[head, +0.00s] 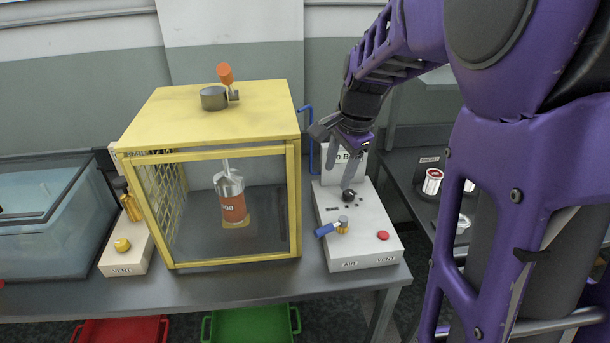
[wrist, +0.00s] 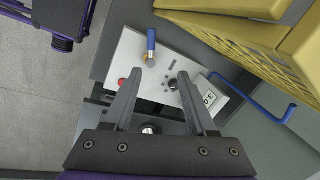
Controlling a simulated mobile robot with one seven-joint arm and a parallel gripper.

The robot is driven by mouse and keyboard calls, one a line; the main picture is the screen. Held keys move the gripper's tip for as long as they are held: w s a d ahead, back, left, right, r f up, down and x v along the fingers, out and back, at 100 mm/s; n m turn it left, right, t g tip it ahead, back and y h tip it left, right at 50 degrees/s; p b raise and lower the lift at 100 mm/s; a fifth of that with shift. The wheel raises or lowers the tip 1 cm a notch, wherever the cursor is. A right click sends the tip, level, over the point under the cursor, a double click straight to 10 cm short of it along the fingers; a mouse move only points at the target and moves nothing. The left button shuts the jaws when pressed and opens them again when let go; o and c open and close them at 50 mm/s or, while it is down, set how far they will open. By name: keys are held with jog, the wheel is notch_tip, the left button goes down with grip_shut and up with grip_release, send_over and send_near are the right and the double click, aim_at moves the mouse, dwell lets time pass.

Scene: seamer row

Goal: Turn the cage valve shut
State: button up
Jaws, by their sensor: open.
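The yellow cage (head: 215,100) stands on the bench, with a mesh left side and a clear front. On its roof is a grey round fitting (head: 213,98) with an orange-handled valve (head: 225,74); the handle stands up, slightly tilted. A white control box (head: 330,205) right of the cage carries a blue-handled valve (head: 332,229) near the AIR label, which also shows in the wrist view (wrist: 151,42). I cannot tell which one is the cage valve. My gripper (head: 343,172) is open and empty above the box's back part, pointing down, apart from both valves; its fingers show in the wrist view (wrist: 160,75).
The box has a black knob (head: 349,197) and a red button (head: 383,235) near VENT. A blue cage handle (head: 309,140) sticks out beside my gripper. A yellow-button VENT box (head: 124,252) stands left.

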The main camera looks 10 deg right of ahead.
aim_at(326, 228)
jog(key=shift+g, duration=0.3)
jog(key=f, duration=0.6)
jog(key=w+f+b, duration=0.1)
jog(key=f, duration=0.5)
jog(key=w+a+f, duration=0.1)
jog(key=f, duration=0.5)
jog(key=shift+w+a+f, duration=0.1)
jog(key=shift+f, duration=0.05)
grip_shut()
dwell(0.5)
